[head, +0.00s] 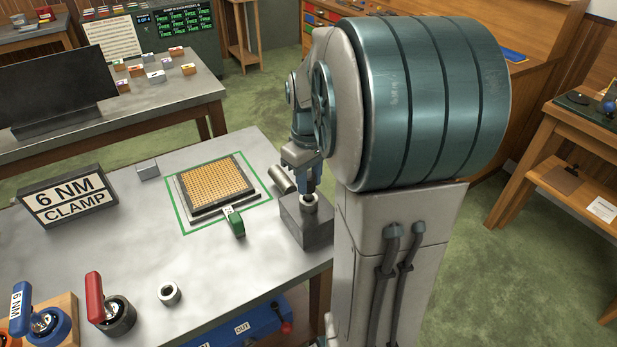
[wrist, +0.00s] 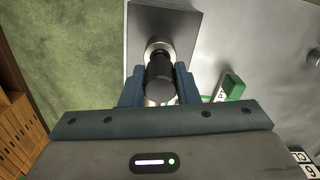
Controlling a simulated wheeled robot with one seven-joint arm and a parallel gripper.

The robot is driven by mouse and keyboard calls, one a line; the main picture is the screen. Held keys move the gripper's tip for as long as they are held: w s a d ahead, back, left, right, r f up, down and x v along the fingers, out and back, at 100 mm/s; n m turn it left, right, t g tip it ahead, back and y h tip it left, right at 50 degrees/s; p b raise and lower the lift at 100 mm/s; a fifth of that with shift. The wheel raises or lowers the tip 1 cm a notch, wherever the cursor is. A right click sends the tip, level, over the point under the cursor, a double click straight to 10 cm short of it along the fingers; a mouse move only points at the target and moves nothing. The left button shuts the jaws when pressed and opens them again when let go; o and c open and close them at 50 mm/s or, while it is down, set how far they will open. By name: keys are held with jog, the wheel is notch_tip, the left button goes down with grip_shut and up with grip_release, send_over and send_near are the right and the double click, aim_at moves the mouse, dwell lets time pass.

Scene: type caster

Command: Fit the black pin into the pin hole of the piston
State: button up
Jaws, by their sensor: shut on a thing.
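My gripper (head: 304,181) points down over a dark grey block (head: 304,228) at the right edge of the bench. In the wrist view, my gripper (wrist: 160,86) has its blue fingers on either side of the black pin (wrist: 160,72) and is shut on it. The pin lines up with a pale ring (wrist: 153,44) on top of the block.
A green-handled tag (head: 236,223) and an orange-dotted pad (head: 214,184) lie left of the block. A loose metal ring (head: 169,293), a red-handled tool (head: 95,297) and a 6 NM clamp sign (head: 68,200) are farther left.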

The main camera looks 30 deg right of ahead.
aim_at(309, 176)
jog(key=shift+f+b, duration=0.85)
jog(key=shift+f, duration=0.4)
jog(key=o, duration=1)
jog(key=shift+o, duration=0.2)
notch_tip(309, 176, up, 14)
jog(key=shift+p, duration=0.3)
jog(key=shift+f, duration=0.1)
jog(key=s+a+f+m+t, duration=0.2)
jog(key=s+a+f+m, duration=0.1)
jog(key=s+a+f, duration=0.7)
jog(key=shift+s+a+f+t, duration=0.4)
jog(key=shift+s+a, duration=0.6)
jog(key=shift+a, duration=0.15)
